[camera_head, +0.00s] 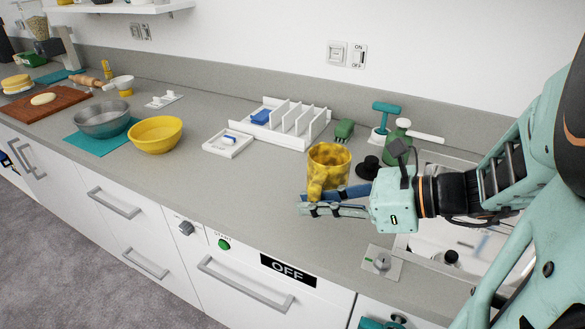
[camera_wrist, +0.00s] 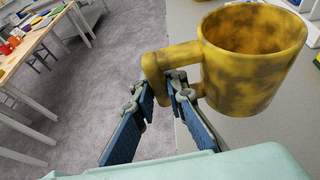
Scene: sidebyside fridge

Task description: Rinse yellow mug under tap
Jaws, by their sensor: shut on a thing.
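The yellow mug (camera_head: 330,160) has dark brown stains over its outside and inside. My gripper (camera_head: 312,201) is shut on its handle; the wrist view shows the handle between the fingertips (camera_wrist: 160,92) and the mug (camera_wrist: 250,60) to the right, its opening up. The mug appears upright over the counter; I cannot tell its exact height. The sink (camera_head: 440,235) is at the right, partly hidden by my arm. A green upright fitting with a white cap and a white bar (camera_head: 424,137) stands behind my wrist; I cannot tell whether it is the tap.
A white slotted rack (camera_head: 290,125), a green brush-like item (camera_head: 344,129) and a teal T-shaped item (camera_head: 386,112) stand behind the mug. A yellow bowl (camera_head: 155,136) and a grey bowl (camera_head: 103,119) are left. A knob panel (camera_head: 381,263) is at the counter front.

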